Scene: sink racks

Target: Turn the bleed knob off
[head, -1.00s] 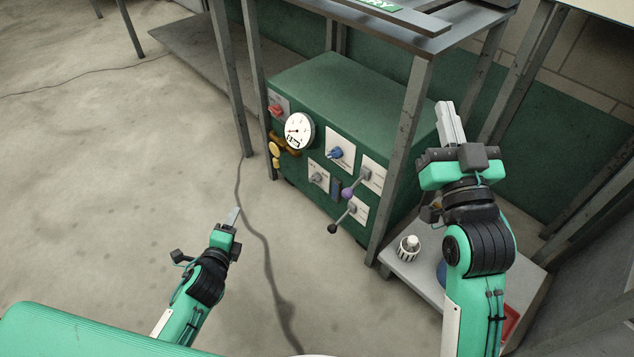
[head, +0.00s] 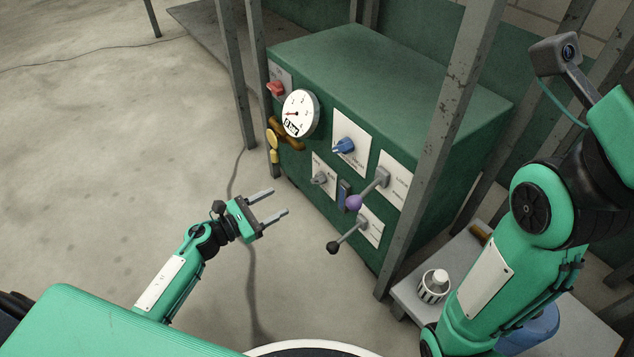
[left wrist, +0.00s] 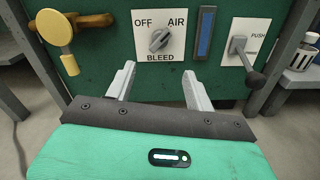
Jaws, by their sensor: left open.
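The bleed knob (head: 320,178) is a small grey knob on a white plate, low on the front of the green machine. In the left wrist view the knob (left wrist: 159,40) sits between the words OFF on its left and AIR on its right, with BLEED below. Its ridge looks slanted towards the upper right, the AIR side. My left gripper (head: 280,201) is open and empty, left of the panel and pointing at it. In the left wrist view its fingers (left wrist: 159,76) are below the knob, one on each side, not touching it. My right gripper's fingers are out of frame.
Near the knob are a brass valve with a yellow handle (head: 272,139), a gauge (head: 300,113), a blue knob (head: 344,146), a purple-ended lever (head: 355,202) and a black-ended lever (head: 333,248). A frame post (head: 440,150) stands at right.

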